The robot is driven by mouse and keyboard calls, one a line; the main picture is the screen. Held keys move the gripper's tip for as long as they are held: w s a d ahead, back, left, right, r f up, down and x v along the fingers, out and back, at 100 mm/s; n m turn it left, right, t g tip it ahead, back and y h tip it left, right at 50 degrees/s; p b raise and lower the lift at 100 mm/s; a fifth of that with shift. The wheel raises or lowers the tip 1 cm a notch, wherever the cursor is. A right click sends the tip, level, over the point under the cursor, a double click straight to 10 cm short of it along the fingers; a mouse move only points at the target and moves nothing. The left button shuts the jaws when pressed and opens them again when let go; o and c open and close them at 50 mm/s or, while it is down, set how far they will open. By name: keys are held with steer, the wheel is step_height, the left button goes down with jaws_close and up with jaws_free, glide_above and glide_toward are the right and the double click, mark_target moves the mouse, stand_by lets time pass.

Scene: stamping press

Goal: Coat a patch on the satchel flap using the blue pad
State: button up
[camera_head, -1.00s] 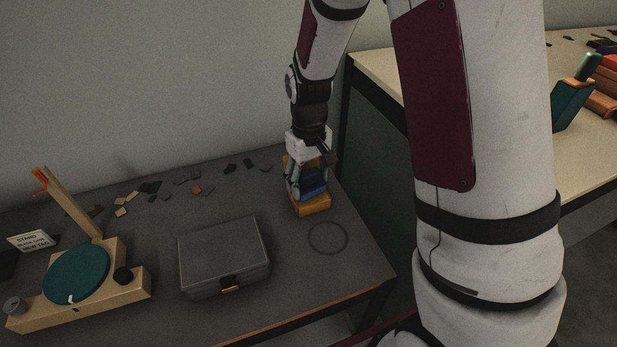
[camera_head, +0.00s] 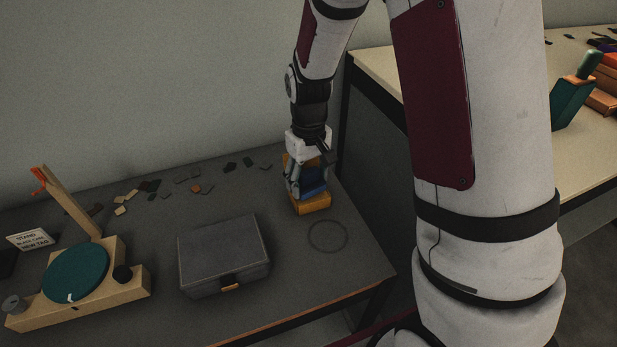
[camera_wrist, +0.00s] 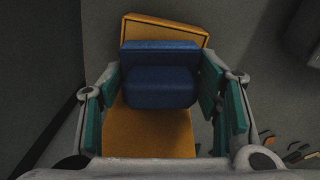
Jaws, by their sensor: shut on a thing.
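The blue pad (camera_wrist: 160,88) is between the green-lined fingers of my gripper (camera_wrist: 162,95) in the wrist view. My gripper is shut on it. The pad also shows as a small blue patch (camera_head: 316,188) in the head view, partly hidden by my gripper (camera_head: 308,186). An orange-yellow holder (camera_head: 314,206) surrounds the pad's lower part on the dark table; in the wrist view the holder (camera_wrist: 150,135) shows in front of and behind the pad. I cannot tell whether the pad is still resting in it. I cannot pick out a satchel flap with certainty.
A grey case (camera_head: 225,252) with an orange latch lies left of my gripper. A wooden stand with a teal disc (camera_head: 76,272) and a sign (camera_head: 30,240) are farther left. Several small chips (camera_head: 150,186) lie behind. A pale table (camera_head: 585,150) with a green-handled block stands right.

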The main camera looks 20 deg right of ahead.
steer(key=shift+f, duration=0.4)
stand_by(1.1)
steer(key=shift+r+p, duration=2.8)
steer(key=shift+r, duration=0.8)
steer(key=s+r+m, duration=0.2)
steer(key=s+r, duration=0.4)
steer(key=r, duration=0.1)
step_height(320, 180, up, 14)
steer(key=p, duration=2.5)
glide_above(308, 170)
steer(key=s, duration=0.8)
steer(key=shift+d+r, duration=0.1)
steer(key=shift+r, duration=0.05)
